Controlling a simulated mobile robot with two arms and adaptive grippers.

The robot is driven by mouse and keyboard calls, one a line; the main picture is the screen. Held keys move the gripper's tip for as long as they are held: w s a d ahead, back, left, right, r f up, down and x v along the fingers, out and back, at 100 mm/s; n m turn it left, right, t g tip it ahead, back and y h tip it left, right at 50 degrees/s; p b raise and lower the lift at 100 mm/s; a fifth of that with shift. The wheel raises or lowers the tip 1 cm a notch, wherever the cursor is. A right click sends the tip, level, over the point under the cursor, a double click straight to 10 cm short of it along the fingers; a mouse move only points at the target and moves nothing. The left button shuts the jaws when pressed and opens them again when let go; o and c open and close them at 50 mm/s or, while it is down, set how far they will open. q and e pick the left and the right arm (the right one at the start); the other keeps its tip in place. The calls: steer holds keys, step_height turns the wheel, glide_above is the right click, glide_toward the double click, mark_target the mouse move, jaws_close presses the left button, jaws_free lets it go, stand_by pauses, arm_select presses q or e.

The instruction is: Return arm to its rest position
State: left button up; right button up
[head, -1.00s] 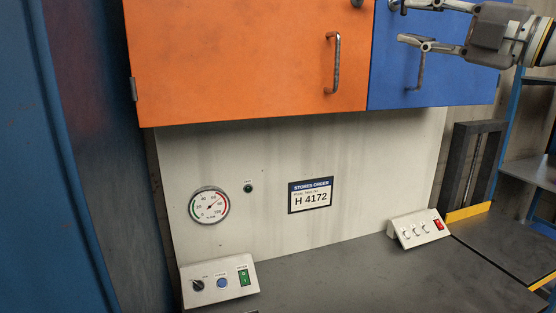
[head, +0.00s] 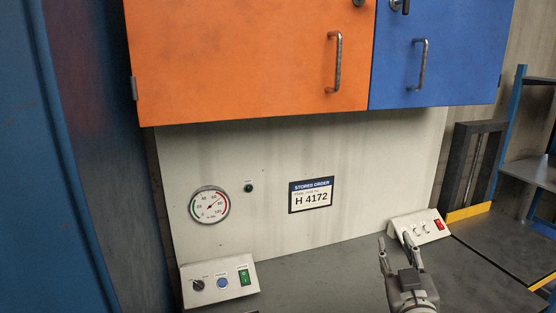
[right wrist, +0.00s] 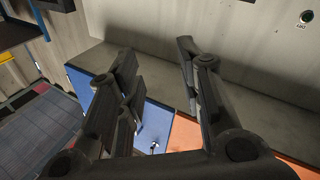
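My right gripper (head: 395,240) is at the lower right of the head view, over the dark worktop and in front of the right switch box. Its fingers point up and stand apart with nothing between them. In the right wrist view the two dark fingers (right wrist: 156,52) are also spread and empty. My left gripper is not in view.
An orange cabinet (head: 240,60) and a blue cabinet (head: 460,60) hang above. Below are a gauge (head: 210,206), a label (head: 311,195), a left control box (head: 220,285) and a right switch box (head: 432,222). The worktop's middle (head: 320,275) is clear.

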steer(key=s+f+m+g, duration=0.1)
steer(key=s+f+g, duration=0.5)
steer(key=f, duration=0.5)
steer(key=s+f+g, duration=0.3)
steer(key=s+f, duration=0.6)
steer(key=f, duration=0.2)
steer(key=s+a+f+n+g+y, duration=0.1)
steer(key=s+a+f+g, duration=0.2)
steer(key=s, duration=0.5)
steer(key=s+a+f+g+y, duration=0.1)
steer(key=s+f+g+y, duration=0.15)
steer(key=s+f, duration=0.45)
steer(key=s+f+g, duration=0.1)
steer(key=s+f, duration=0.1)
steer(key=f, duration=1)
steer(key=s+f+g, duration=0.1)
steer(key=s+f, duration=0.1)
steer(key=f, duration=1)
steer(key=s+d+f+g+h, duration=0.1)
steer(key=s+d+f, duration=0.1)
steer(key=s+f, duration=1.4)
steer(key=shift+s+d+n, duration=0.2)
steer(key=shift+d+n, duration=0.1)
steer(key=shift+d, duration=0.1)
steer(key=shift+g, duration=0.25)
